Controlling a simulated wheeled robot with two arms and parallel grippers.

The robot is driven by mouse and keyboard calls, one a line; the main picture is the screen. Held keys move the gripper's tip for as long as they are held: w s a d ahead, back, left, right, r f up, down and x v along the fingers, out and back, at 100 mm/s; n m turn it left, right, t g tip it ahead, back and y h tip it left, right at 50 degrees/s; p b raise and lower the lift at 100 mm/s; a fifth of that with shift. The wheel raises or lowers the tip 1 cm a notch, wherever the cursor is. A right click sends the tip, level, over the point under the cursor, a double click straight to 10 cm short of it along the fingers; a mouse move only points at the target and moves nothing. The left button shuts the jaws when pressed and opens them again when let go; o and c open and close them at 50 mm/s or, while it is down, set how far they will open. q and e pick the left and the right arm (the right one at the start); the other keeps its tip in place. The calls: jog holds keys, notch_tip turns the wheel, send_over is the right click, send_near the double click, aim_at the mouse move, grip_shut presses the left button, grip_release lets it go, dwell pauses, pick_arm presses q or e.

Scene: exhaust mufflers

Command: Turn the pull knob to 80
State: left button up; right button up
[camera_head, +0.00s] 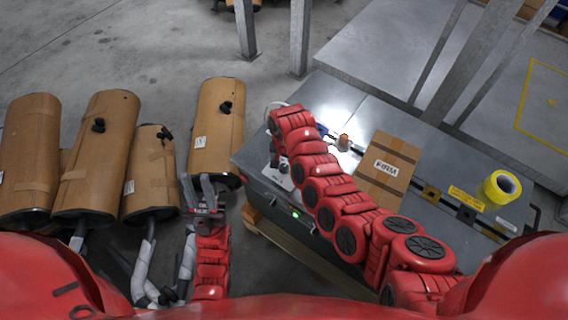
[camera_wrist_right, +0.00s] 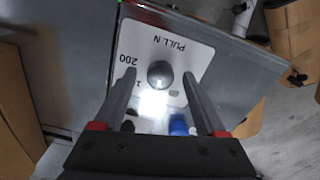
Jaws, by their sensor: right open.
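The pull knob (camera_wrist_right: 160,74) is a dark round knob on a white panel (camera_wrist_right: 190,48) in the right wrist view. The panel reads "PULL N" and "200", seen upside down; the knob's setting cannot be read. My right gripper (camera_wrist_right: 159,77) is open, with one finger on each side of the knob and visible gaps between. In the head view the white panel (camera_head: 282,178) shows at the left end of the grey bench, with my right arm over it and the right fingers mostly hidden. My left gripper (camera_head: 199,186) is open and empty, left of the bench.
Several brown-wrapped mufflers (camera_head: 217,125) stand at left, close to my left gripper. On the grey bench (camera_head: 345,95) lie a cardboard box (camera_head: 388,172) labelled FIRM and a yellow tape roll (camera_head: 502,187). A green light (camera_head: 296,215) glows on the bench's front.

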grip_shut()
dwell(0.3)
jog(key=n+p, duration=0.1)
jog(key=n, duration=0.3)
jog(key=shift+r+n, duration=0.1)
jog(key=shift+n, duration=0.2)
jog(key=shift+n+p, duration=0.9)
jog(key=shift+n, duration=1.1)
grip_release()
